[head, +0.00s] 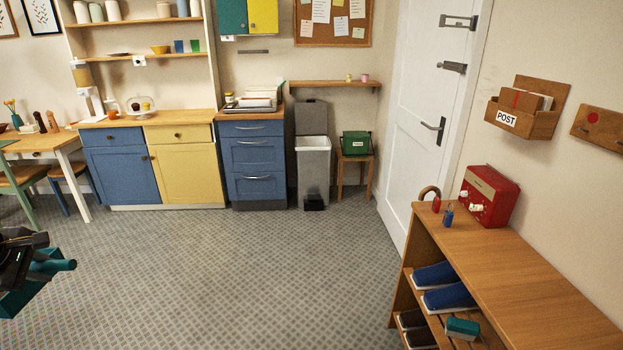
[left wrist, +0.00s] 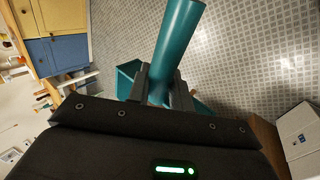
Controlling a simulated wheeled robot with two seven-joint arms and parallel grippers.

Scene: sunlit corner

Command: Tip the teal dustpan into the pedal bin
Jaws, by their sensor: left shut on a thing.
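The teal dustpan (head: 22,296) is at the left edge of the head view, partly cut off, with its handle pointing right. My left gripper (head: 38,262) is shut on its handle, above the floor. In the left wrist view the handle (left wrist: 178,45) passes between the fingers (left wrist: 160,88), and parts of the pan show behind them. I cannot see what the pan holds. The grey pedal bin (head: 313,172) stands against the back wall, well away from the dustpan. Its lid (head: 311,118) is raised, a pale rim shows, and its black pedal is at floor level. My right gripper is out of view.
Patterned carpet (head: 230,260) lies clear between me and the bin. A blue drawer unit (head: 253,165) stands left of the bin, and a stool (head: 356,165) with a green box stands right. A wooden shoe bench (head: 500,270) fills the right foreground. A dining table (head: 45,145) is far left.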

